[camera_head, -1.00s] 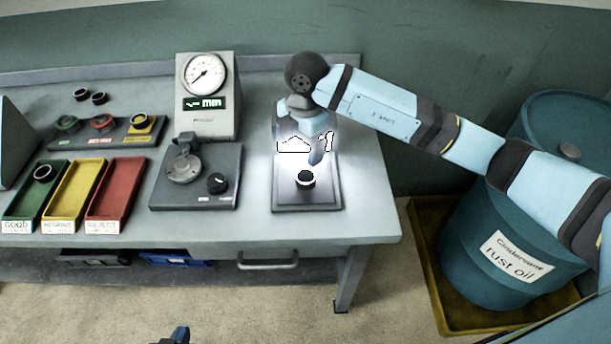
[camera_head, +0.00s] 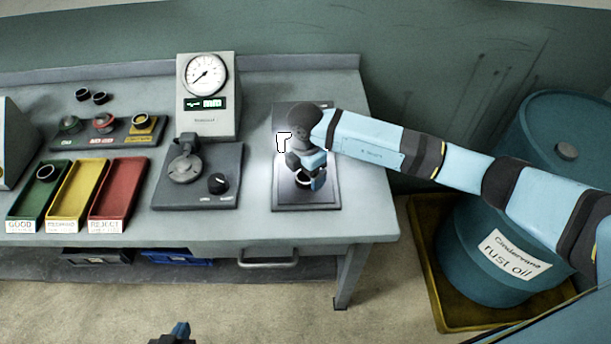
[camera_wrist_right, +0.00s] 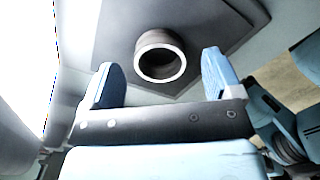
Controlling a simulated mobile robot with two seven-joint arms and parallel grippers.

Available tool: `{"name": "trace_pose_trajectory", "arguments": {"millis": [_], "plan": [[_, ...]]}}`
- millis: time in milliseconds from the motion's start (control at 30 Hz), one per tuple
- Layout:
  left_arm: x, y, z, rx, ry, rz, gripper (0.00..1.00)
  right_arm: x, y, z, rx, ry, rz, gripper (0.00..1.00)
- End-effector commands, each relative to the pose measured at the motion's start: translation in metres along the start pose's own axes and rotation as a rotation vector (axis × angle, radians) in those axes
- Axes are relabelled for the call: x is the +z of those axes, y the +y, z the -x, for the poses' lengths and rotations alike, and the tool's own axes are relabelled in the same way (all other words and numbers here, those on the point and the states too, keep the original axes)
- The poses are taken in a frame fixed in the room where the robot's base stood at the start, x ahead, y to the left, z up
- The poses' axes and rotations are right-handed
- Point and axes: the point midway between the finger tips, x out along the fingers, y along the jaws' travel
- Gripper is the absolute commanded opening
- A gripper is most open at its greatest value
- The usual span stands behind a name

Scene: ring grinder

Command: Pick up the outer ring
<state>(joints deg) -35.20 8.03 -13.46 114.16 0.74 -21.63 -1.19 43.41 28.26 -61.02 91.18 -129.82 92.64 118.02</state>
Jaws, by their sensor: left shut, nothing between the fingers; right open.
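A dark steel ring (camera_wrist_right: 160,57) with a bright rim, likely the outer ring, is on a flat dark plate (camera_wrist_right: 118,48) in the right wrist view. In the head view the ring (camera_head: 302,180) is partly hidden behind my right gripper (camera_head: 310,178). My right gripper is open above the plate. In the wrist view the two blue fingertips (camera_wrist_right: 158,68) stand apart on either side of the ring, which appears just beyond them; no contact is visible. My left gripper (camera_head: 178,331) shows at the bottom edge of the head view, far from the ring, shut and empty.
Left of the plate are a gauge fixture (camera_head: 183,168) and a dial display (camera_head: 207,90). A rust oil drum (camera_head: 468,258) stands right of the bench.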

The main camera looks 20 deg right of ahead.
Motion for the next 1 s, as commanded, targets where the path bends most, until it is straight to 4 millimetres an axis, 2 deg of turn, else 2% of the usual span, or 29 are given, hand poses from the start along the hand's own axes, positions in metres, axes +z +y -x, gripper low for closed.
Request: {"name": "trace_pose_trajectory", "arguments": {"millis": [133, 367, 467, 633, 667, 700, 1000], "plan": [[-0.002, 0.000, 0.001, 0.000, 0.000, 0.000, 0.00, -0.001, 0.000, -0.014, -0.001, 0.002, -0.001, 0.85], [-0.002, 0.000, 0.001, 0.000, 0.000, 0.000, 0.00, -0.001, 0.000, -0.016, 0.000, 0.001, 0.000, 0.85], [-0.002, 0.000, 0.001, 0.000, 0.001, 0.000, 0.00, -0.001, 0.000, -0.016, 0.000, 0.001, 0.000, 0.67], [-0.002, 0.000, 0.001, 0.000, 0.001, 0.000, 0.00, 0.000, 0.000, -0.016, 0.000, 0.001, 0.000, 0.28], [-0.002, 0.000, 0.001, 0.000, 0.001, 0.000, 0.00, 0.000, 0.000, -0.016, 0.000, 0.001, 0.000, 0.28], [-0.002, 0.000, 0.001, 0.000, 0.001, 0.000, 0.00, 0.000, 0.000, -0.016, 0.001, 0.001, 0.000, 0.24], [-0.002, 0.000, 0.001, 0.000, 0.002, 0.000, 0.00, 0.000, 0.000, -0.011, 0.002, 0.001, 0.000, 0.24]]}}
